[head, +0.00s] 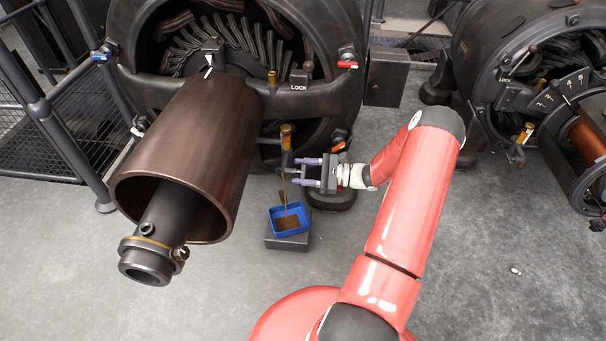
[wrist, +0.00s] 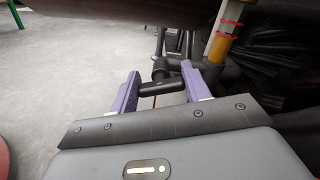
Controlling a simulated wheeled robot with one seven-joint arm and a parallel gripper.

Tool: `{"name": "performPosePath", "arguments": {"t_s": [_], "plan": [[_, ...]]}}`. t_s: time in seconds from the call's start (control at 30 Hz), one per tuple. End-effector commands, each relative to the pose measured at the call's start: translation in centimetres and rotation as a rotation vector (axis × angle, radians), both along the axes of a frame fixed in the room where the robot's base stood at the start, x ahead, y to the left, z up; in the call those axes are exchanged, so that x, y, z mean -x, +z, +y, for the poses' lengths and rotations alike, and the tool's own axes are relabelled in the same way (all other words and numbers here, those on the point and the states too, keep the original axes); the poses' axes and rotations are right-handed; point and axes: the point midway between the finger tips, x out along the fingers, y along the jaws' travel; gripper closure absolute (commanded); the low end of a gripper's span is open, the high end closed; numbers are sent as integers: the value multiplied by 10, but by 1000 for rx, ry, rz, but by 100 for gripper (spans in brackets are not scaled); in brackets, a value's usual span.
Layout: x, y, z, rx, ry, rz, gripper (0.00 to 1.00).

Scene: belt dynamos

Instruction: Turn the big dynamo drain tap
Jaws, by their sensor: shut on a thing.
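The big dynamo (head: 300,95) fills the upper left with its dark round frame. Its drain tap (head: 285,166) is a small dark fitting low on the frame, below a brass-capped gauge (head: 286,137). My gripper (head: 298,171) reaches it from the right with purple fingers. In the wrist view the tap's dark crossbar handle (wrist: 162,87) sits between the two fingers, and my gripper (wrist: 160,85) is shut on it. A thin brown stream runs down from the tap into a blue tray (head: 273,233) that holds brown liquid. The outlet itself is partly hidden.
The tray stands on a dark block (head: 288,243) on the grey floor. A large brown pulley drum (head: 190,150) juts out to the left of the tap. A smaller dynamo (head: 530,75) stands at the right. Railings (head: 60,130) line the left; the floor at lower right is mostly clear.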

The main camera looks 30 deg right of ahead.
Motion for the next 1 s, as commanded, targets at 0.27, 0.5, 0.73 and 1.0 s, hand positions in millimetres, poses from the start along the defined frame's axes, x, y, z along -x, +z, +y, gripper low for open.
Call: {"name": "performPosePath", "arguments": {"t_s": [0.27,0.5,0.73,1.0], "plan": [[1,-4,0,147,-2,-218,76],[2,-5,0,276,-1,-406,76],[2,-5,1,392,-1,-579,76],[2,-5,1,500,-1,-736,76]]}}
